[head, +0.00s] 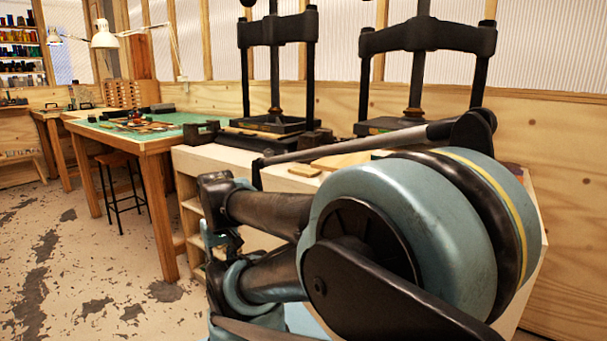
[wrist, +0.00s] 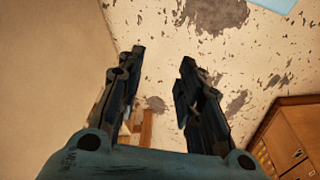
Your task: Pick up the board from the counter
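The counter (head: 232,160) is a pale wooden bench in the middle of the head view, partly hidden behind my arm. A flat tan wooden piece that looks like the board (head: 340,161) lies on it, with its right part hidden by my arm. A smaller tan piece (head: 304,171) lies just in front. In the wrist view my gripper (wrist: 163,60) is open and empty, its two dark fingers apart above the floor. No board shows clearly between or near the fingers there.
Two black presses (head: 277,60) (head: 420,55) stand on the counter by the wall. Dark blocks (head: 201,132) sit at its left end. A green-topped table (head: 160,140) and a stool (head: 122,180) stand further left. The worn floor (head: 70,270) at front left is clear.

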